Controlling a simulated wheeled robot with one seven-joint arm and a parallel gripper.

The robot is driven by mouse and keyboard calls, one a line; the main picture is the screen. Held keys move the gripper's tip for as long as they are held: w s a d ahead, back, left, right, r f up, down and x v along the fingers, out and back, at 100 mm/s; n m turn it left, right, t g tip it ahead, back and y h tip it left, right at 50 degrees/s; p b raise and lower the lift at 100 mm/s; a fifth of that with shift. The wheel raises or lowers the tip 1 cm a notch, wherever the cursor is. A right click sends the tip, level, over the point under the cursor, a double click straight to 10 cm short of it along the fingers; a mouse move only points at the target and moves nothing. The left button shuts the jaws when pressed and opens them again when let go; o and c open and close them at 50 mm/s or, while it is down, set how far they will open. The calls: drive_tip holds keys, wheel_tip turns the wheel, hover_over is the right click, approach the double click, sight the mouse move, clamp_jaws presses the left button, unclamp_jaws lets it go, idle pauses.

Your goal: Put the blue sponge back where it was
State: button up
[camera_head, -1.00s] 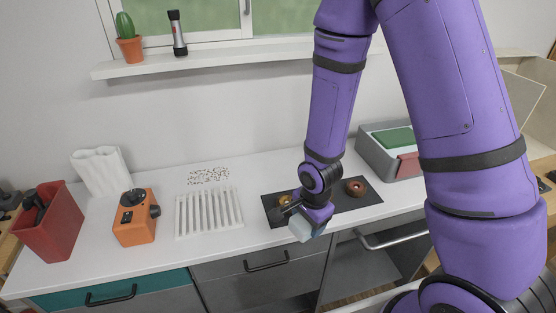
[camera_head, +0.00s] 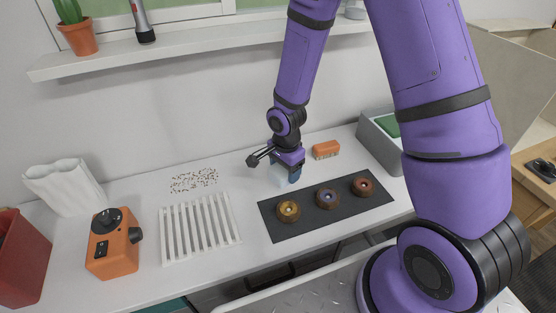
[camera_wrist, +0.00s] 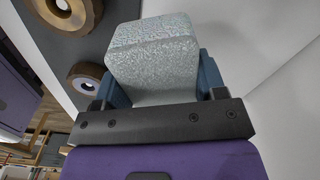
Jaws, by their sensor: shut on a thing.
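My gripper (camera_head: 285,172) is shut on a pale blue-grey block, the sponge (camera_head: 277,176), at the back of the counter behind the black mat. The wrist view shows the sponge (camera_wrist: 155,60) between the two blue fingers of my gripper (camera_wrist: 160,88), its speckled face outward. I cannot tell whether the sponge touches the counter.
The black mat (camera_head: 309,223) holds three round brown pieces. An orange block (camera_head: 326,150) lies right of my gripper, before a grey box (camera_head: 374,140). A white slatted rack (camera_head: 201,228), scattered bits (camera_head: 194,180) and an orange machine (camera_head: 112,243) are left.

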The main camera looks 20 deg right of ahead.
drive_tip(key=w, duration=0.5)
drive_tip(key=w+d+f, duration=0.1)
drive_tip(key=w, duration=0.2)
drive_tip(key=shift+w, duration=0.2)
drive_tip(key=shift+s+f, duration=0.1)
drive_tip(key=shift+f, duration=1.55)
drive_tip(key=shift+f, duration=0.15)
drive_tip(key=o, duration=1)
drive_tip(key=shift+c, duration=0.2)
